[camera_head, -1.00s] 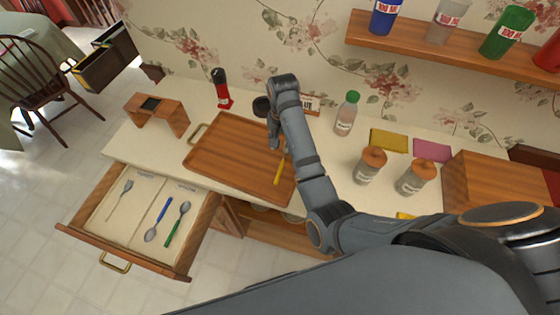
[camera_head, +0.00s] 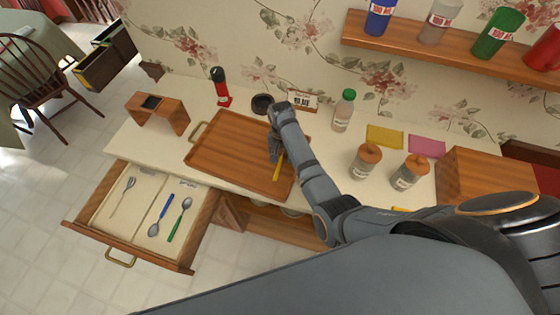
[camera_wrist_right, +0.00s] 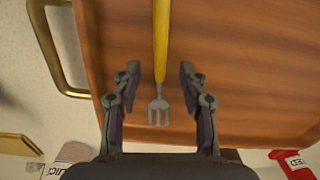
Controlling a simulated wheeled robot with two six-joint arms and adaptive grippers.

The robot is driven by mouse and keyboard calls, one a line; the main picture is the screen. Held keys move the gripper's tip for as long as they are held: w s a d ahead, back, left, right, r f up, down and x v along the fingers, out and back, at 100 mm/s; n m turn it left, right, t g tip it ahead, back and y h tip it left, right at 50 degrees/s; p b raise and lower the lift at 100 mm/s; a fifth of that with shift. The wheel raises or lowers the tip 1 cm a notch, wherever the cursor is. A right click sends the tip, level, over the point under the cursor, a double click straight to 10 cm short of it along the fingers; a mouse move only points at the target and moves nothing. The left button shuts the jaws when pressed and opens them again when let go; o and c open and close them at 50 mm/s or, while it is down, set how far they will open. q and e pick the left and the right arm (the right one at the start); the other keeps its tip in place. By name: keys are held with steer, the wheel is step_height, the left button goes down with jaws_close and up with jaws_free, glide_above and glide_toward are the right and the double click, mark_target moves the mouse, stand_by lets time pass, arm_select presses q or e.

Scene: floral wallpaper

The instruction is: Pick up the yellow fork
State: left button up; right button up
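The yellow fork (camera_head: 278,170) lies on the wooden tray (camera_head: 222,150) on the counter, its head hidden behind my right gripper (camera_head: 274,152) in the head view. In the right wrist view the fork's yellow handle (camera_wrist_right: 161,42) points up the picture. Its grey tines (camera_wrist_right: 158,112) lie between the two fingers of my right gripper (camera_wrist_right: 160,85). The fingers are open, with a gap on both sides of the fork. My left gripper is not in view.
An open drawer (camera_head: 118,238) holds a grey fork and two spoons. A shelf with cups (camera_head: 440,50) hangs above.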

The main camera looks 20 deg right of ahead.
jaws_close()
steer(key=shift+r, duration=0.15)
